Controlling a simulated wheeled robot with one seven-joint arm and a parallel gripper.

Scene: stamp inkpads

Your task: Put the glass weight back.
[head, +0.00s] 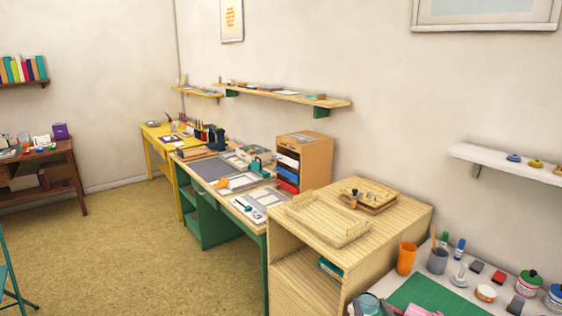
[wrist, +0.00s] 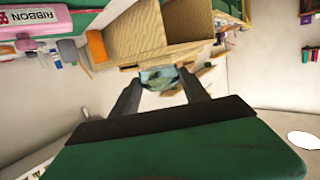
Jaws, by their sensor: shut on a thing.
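The glass weight (wrist: 160,77) is a clear, rounded piece with green and pale blue tones. In the wrist view it sits between the fingertips of my gripper (wrist: 160,88), which is shut on it. The background there appears turned over, and the weight looks clear of any surface. In the head view a rounded glassy shape (head: 369,303) shows at the bottom edge, partly cut off. I cannot tell whether it is the held weight. My gripper is not clearly visible in the head view.
A green mat (head: 418,292) lies on the near right table, with an orange cup (head: 406,258), a grey pen cup (head: 438,261) and several small jars around it. A slatted wooden cabinet (head: 392,236) bears an empty-looking wooden tray and a wooden box (head: 369,204). The floor is open at left.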

